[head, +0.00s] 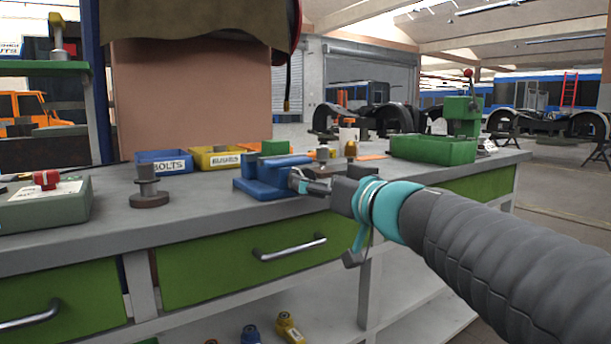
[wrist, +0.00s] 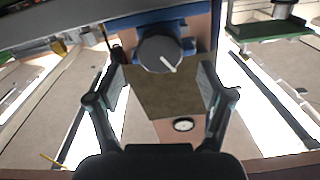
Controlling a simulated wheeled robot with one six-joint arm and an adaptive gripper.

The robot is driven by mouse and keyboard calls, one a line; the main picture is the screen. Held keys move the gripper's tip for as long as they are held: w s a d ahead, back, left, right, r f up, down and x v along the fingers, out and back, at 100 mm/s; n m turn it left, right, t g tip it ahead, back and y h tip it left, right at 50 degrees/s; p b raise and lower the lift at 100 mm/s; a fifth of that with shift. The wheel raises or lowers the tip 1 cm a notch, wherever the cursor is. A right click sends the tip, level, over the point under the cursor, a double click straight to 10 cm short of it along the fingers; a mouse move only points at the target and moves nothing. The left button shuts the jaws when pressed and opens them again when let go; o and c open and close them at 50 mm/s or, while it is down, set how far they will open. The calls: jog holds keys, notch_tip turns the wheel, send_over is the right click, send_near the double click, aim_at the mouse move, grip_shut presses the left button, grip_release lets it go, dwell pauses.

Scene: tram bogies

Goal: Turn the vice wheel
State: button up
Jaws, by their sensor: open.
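The blue vice (head: 265,183) stands on the grey workbench near its front edge, with a green block on or just behind it. In the wrist view, the grey round vice wheel (wrist: 158,53) with a white mark shows at the top, in front of the blue vice body (wrist: 198,38). My gripper (head: 303,182) is at the right front of the vice. In the wrist view, my gripper (wrist: 162,82) is open, one finger on each side, with the wheel beyond and between the fingertips. Nothing is held. The wheel cannot be made out clearly in the head view.
The grey workbench (head: 110,228) has green drawers with bar handles. On it are a blue bolts bin (head: 164,162), a yellow bin (head: 216,158), a round dark metal part (head: 149,190), a grey box with a red button (head: 45,200) and a green bin (head: 433,149).

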jog(key=shift+x, duration=2.5)
jog(key=c, duration=1.2)
